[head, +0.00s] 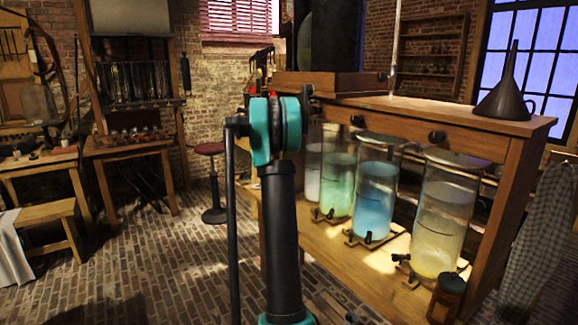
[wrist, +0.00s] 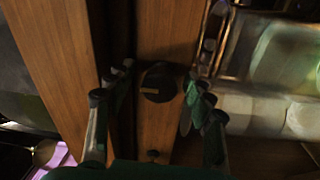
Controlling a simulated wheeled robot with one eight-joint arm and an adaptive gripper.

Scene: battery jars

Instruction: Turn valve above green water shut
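The green water jar (head: 338,185) stands on a wooden shelf between a pale jar (head: 313,168) and the blue jar (head: 376,200). Round dark knobs, one near the green and blue jars (head: 357,120) and one above the yellow jar (head: 437,136), sit on the wooden front above the jars. In the wrist view, my gripper (wrist: 154,105) is open, its two fingers spread on either side of a dark round knob (wrist: 158,82) on a wooden strip. No finger visibly touches it. In the head view my arm hides the gripper. I cannot tell which jar this knob is above.
A dark funnel (head: 507,90) stands on the cabinet top. A red stool (head: 210,149) and brick floor lie to the left. Glass shows close at right in the wrist view.

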